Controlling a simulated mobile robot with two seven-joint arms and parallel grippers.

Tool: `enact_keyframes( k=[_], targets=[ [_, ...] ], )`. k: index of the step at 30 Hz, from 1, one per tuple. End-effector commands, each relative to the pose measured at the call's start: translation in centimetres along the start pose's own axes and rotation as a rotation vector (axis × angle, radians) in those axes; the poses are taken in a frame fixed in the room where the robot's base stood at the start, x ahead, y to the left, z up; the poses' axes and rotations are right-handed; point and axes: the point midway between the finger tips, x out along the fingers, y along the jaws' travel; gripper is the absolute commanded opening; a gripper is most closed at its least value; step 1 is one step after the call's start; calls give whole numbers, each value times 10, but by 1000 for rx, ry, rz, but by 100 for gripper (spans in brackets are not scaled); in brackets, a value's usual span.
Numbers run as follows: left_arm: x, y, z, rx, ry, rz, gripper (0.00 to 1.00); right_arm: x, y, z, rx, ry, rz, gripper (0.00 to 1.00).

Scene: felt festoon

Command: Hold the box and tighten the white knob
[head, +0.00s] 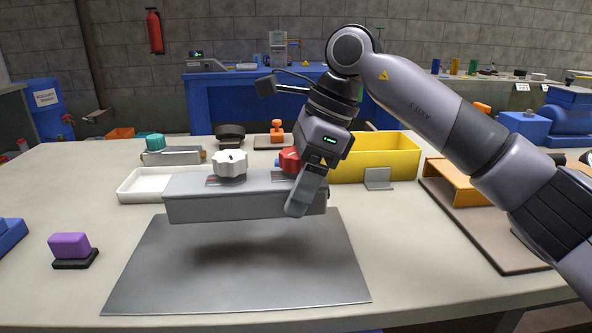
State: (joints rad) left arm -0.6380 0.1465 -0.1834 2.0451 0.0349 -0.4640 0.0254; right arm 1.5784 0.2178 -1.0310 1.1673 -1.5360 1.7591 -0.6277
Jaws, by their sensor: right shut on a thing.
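A long grey box (225,207) is in the middle of the head view, over a grey metal mat (160,275). A dark soft shadow lies on the mat under the box, and the box looks raised above it. The white knob (231,164) is on top of the box at its left half. A red knob (289,160) is on its right half, partly hidden by my right gripper. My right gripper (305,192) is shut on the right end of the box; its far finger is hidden. My left gripper is not in view.
A white tray (135,187) is behind the box at left, and a yellow bin (385,150) behind at right. A purple block (70,246) on a black base stands at left. A brown board (480,235) with an orange bracket lies at right.

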Motion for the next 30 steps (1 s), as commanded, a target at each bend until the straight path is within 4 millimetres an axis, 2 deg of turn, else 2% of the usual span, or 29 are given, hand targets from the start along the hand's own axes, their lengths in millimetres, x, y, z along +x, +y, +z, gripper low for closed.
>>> enact_keyframes(
  k=[1,8,15,20,30],
  targets=[
    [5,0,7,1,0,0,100,11,0,-5,0,-1,-1,36],
    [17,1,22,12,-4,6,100,43,0,-18,0,-1,-1,36],
    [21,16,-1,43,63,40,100,72,0,-30,0,-2,-1,36],
    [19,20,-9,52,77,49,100,76,0,-31,-1,-2,-2,36],
    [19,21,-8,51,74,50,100,76,0,-31,-1,1,1,36]
  ],
)
